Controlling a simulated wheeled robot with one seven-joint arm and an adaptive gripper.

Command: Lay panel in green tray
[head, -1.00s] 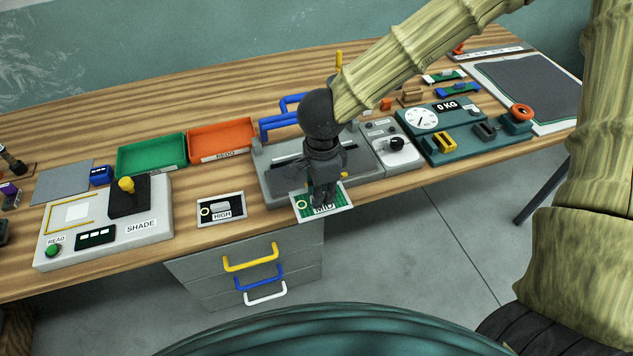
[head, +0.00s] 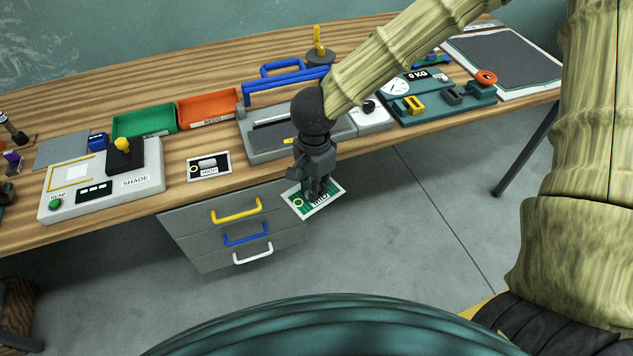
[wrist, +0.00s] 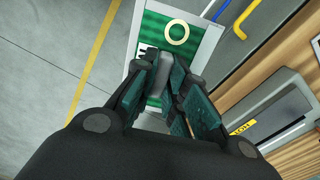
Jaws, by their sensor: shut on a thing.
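My gripper (head: 318,190) is shut on a green netting panel (head: 298,203) with a pale frame and a label reading MID. It holds the panel in front of the bench's front edge, over the floor beside the drawers. In the wrist view the panel (wrist: 150,30) shows a pale yellow ring, and the fingers (wrist: 163,85) cover part of it. The green tray (head: 144,120) sits on the bench at the left, left of the orange tray, well away from my gripper. It looks empty.
The orange REDO tray (head: 208,106) stands beside the green one. A panel marked HIGH (head: 208,167) lies near the front edge. The SHADE reader (head: 100,180) is at the left. A grey press with a blue handle (head: 285,85) stands behind my gripper. Drawer handles (head: 236,209) stick out below.

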